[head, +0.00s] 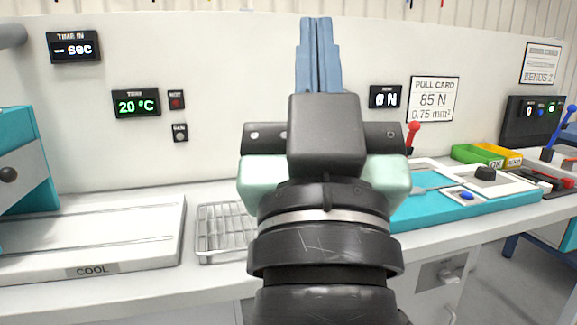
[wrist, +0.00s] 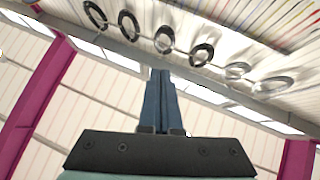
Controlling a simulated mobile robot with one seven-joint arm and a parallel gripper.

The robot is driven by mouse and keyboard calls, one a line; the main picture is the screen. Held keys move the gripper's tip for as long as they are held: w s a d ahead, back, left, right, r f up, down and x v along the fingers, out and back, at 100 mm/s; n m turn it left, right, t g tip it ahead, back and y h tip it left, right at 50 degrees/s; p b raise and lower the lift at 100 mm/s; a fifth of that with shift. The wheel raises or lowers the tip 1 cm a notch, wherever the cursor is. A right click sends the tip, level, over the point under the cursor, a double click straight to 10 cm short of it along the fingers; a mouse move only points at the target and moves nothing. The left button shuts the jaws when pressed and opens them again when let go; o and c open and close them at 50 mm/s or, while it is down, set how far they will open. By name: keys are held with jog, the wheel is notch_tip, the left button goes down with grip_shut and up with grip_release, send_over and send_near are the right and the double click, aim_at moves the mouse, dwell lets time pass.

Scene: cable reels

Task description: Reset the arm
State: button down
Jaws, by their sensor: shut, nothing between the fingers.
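My gripper (head: 317,22) stands upright in the middle of the head view, its blue fingers pressed together and pointing up. Nothing is between the fingers. The wrist view shows the same shut fingers (wrist: 160,75) pointing toward the upper wall and ceiling. The gripper is in front of the white back panel and apart from everything on the bench. My arm hides the middle of the bench.
A wire rack (head: 222,232) and a white plate labelled COOL (head: 92,240) lie on the left bench. A turquoise fixture (head: 470,205) with a red lever (head: 412,134) stands right. Green (head: 475,154) and yellow (head: 512,159) bins sit behind it. Several rings (wrist: 201,55) hang overhead.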

jog(key=s+a+r+t+y, duration=0.1)
jog(key=s+a+r, duration=0.2)
jog(key=s, duration=0.2)
notch_tip(320, 180, up, 29)
jog(key=w+p, duration=0.1)
jog(key=p, duration=2.8)
jog(key=shift+d+f+p, duration=0.15)
jog(key=shift+d+p, duration=0.2)
jog(key=shift+p, duration=0.05)
